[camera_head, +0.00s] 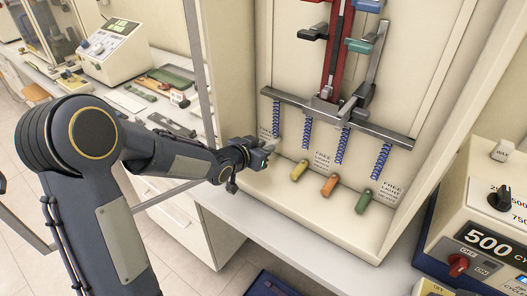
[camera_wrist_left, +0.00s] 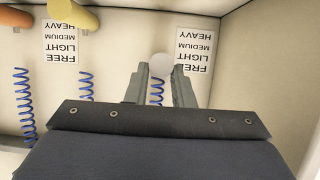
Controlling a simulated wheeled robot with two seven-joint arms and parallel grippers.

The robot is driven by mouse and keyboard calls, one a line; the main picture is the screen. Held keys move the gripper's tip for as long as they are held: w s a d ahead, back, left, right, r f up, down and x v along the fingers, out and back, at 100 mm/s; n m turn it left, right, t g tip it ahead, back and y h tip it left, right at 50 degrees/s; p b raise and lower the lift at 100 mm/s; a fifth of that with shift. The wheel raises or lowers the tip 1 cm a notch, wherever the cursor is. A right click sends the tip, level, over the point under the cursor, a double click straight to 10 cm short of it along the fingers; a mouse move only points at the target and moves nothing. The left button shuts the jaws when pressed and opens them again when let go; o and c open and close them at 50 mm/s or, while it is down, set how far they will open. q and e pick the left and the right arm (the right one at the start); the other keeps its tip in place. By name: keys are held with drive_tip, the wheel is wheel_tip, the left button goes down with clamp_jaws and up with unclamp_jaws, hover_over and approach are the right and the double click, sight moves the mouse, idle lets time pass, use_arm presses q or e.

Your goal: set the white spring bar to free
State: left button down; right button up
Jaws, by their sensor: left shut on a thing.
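The white spring bar (camera_wrist_left: 160,66) shows its round pale end between my left gripper's fingertips in the left wrist view. My left gripper (camera_wrist_left: 158,82) is shut on it. In that upside-down view the bar's end is beside the FREE and LIGHT lines of the printed scale (camera_wrist_left: 193,50). In the head view my left gripper (camera_head: 268,146) is at the left end of the spring row, in front of the back panel, and hides most of the white bar.
Yellow (camera_head: 299,170), orange (camera_head: 330,185) and green (camera_head: 364,200) bars stick out to the right. Blue springs (camera_head: 342,146) hang from a grey crossbar (camera_head: 360,122). A machine frame post (camera_head: 196,50) stands close to my left forearm. A control box (camera_head: 480,230) is at right.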

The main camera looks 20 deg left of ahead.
use_arm(q)
drive_tip(key=shift+w+r, duration=0.1)
drive_tip(key=shift+r, duration=0.2)
drive_tip(key=c, duration=1.4)
unclamp_jaws()
drive_tip(key=shift+o, duration=0.8)
drive_tip(key=shift+f, duration=0.1)
drive_tip(key=v, duration=0.8)
drive_tip(key=shift+b, duration=0.3)
drive_tip(key=s+a+n+g+y, duration=0.1)
drive_tip(key=s+a+n+g, duration=0.15)
drive_tip(key=s, duration=0.75)
drive_tip(key=s+a+n+g+y, duration=0.2)
drive_tip(key=s+n, duration=0.1)
drive_tip(key=s, duration=0.6)
drive_tip(key=s+d+f+g+h, duration=0.1)
drive_tip(key=s+d, duration=0.3)
drive_tip(key=s, duration=0.5)
drive_tip(key=shift+s+g+h, duration=0.25)
drive_tip(key=shift+g+h, duration=0.35)
drive_tip(key=shift+g, duration=0.15)
